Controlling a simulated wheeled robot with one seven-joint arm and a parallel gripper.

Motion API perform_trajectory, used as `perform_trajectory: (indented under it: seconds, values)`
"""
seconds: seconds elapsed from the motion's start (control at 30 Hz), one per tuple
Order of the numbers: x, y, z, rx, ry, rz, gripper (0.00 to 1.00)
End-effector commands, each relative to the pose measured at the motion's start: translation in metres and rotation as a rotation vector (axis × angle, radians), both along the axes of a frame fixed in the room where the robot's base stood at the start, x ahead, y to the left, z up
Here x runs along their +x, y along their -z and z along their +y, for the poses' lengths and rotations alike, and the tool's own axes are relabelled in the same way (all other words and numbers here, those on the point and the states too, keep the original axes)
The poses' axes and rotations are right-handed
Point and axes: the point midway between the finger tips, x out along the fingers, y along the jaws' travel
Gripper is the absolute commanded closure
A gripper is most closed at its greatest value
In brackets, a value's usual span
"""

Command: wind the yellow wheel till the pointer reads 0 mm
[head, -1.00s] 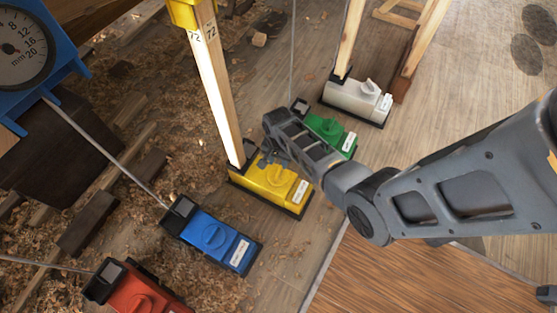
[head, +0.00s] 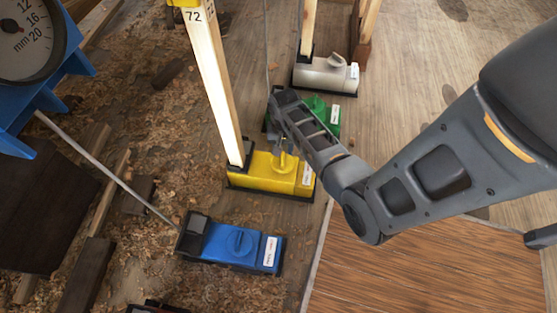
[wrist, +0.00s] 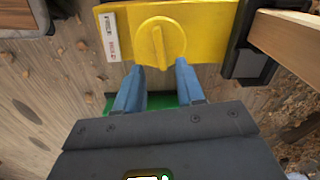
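The yellow wheel (wrist: 161,43) is a round knob with a raised grip bar, on top of a yellow box (head: 262,172). My gripper (wrist: 157,69) is open, its two blue fingers apart, with the fingertips at the near edge of the wheel in the wrist view. Nothing shows between the fingers except floor and part of a green box. In the head view my gripper (head: 284,148) is over the yellow box and partly hides the wheel. A yellow housing (head: 184,3) tops the post marked 72, cut off by the frame. Its pointer and scale are not visible.
A green box (head: 318,112) and a white box (head: 325,74) stand behind the yellow one; a blue box (head: 232,243) stands in front. A blue-framed mm gauge (head: 28,38) is at upper left, with a thin rod (head: 105,170) to the blue box. Shavings litter the floor.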

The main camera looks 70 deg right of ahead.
Motion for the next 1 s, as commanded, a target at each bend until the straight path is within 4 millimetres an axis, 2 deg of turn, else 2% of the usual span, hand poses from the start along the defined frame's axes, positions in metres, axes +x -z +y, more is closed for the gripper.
perform_trajectory:
  seconds: [0.03,0.2,0.4,0.77,1.0]
  values:
    - [0.000,0.012,0.000,0.000,0.000,0.000,0.62]
    - [0.000,0.040,0.000,0.001,0.000,0.001,0.62]
    - [0.000,0.059,0.000,0.000,0.001,0.000,0.62]
    - [0.001,0.063,0.000,-0.001,0.000,0.000,0.62]
    - [0.000,0.063,0.000,-0.001,0.000,0.000,0.84]
